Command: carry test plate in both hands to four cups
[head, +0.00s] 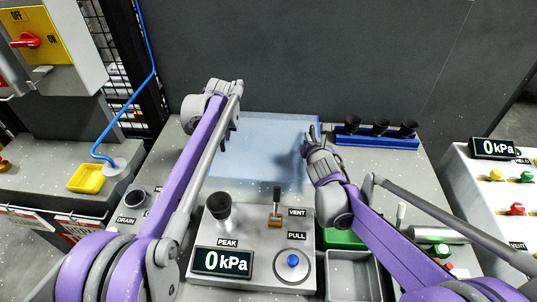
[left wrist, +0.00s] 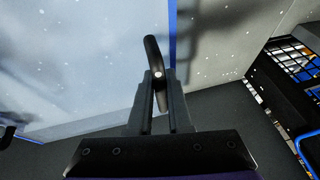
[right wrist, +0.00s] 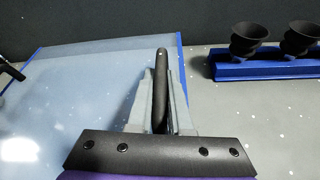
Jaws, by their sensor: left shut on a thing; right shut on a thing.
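The test plate (head: 262,150) is a pale blue, see-through sheet with blue edges, level at the back of the grey bench. I cannot tell whether it touches the bench. My left gripper (head: 226,138) is shut on a black handle (left wrist: 152,50) at the plate's left side. My right gripper (head: 312,136) is shut on the black handle (right wrist: 161,75) at its right side. Another black cup (head: 218,205) sits on the gauge box. No set of four cups shows together.
The gauge box (head: 255,245) with a "0 kPa" display stands in front of the plate. A blue rack (head: 377,141) stands close to the right. A grey open tray (head: 353,275) is at front right. A dark wall (head: 300,60) rises behind the bench.

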